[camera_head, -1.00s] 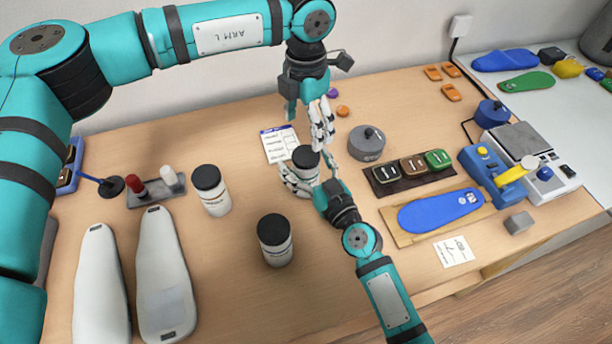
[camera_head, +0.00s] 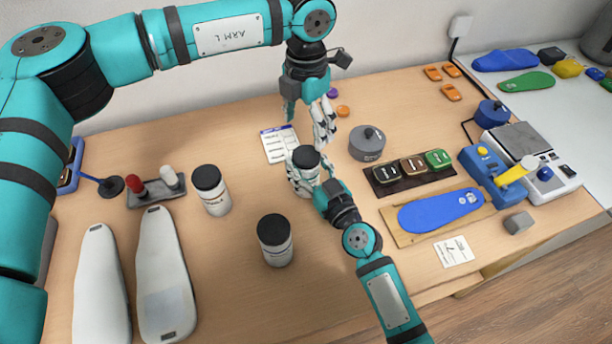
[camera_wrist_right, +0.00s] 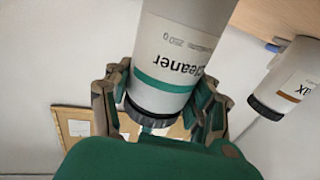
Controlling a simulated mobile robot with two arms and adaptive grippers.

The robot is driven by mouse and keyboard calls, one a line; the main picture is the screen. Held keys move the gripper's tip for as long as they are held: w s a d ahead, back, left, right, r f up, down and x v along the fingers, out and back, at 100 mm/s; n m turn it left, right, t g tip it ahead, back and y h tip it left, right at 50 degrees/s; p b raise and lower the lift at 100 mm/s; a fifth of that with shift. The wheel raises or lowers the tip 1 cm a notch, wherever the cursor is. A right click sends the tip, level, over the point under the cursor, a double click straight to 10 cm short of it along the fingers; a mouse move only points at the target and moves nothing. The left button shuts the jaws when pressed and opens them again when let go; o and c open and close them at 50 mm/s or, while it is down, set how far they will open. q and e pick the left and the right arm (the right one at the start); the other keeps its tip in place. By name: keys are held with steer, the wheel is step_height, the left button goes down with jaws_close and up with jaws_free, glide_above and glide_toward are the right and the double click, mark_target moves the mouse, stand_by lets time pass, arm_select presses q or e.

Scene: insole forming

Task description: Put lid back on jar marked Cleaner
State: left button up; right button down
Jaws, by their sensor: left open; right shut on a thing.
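The white jar marked Cleaner (camera_head: 307,176) stands upright mid-table with its black lid (camera_head: 306,157) seated on top. Its label and green band (camera_wrist_right: 165,83) show upside down in the right wrist view, with the black lid (camera_wrist_right: 153,114) at the lower end. My right gripper (camera_head: 305,184) is shut around the jar; its fingers (camera_wrist_right: 165,100) flank the jar's sides in the wrist view. My left gripper (camera_head: 323,138) is open and empty, pointing down just above and behind the lid. The exact finger contact on the jar's far side is hidden.
Two other black-lidded jars stand to the left (camera_head: 211,191) and in front (camera_head: 276,241). A grey lidded pot (camera_head: 367,143) stands close on the right. A printed card (camera_head: 280,144) lies behind the jar.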

mark_target(306, 154)
arm_select(q)
steer(key=n, duration=0.5)
steer(key=shift+d+r+n, duration=0.1)
steer(key=shift+n, duration=0.2)
steer(key=n, duration=0.6)
steer(key=shift+r+n, duration=0.15)
steer(key=shift+n, duration=0.25)
steer(key=shift+f, duration=4.05)
steer(key=c, duration=1.2)
steer(key=m, duration=0.3)
steer(key=shift+c, duration=0.2)
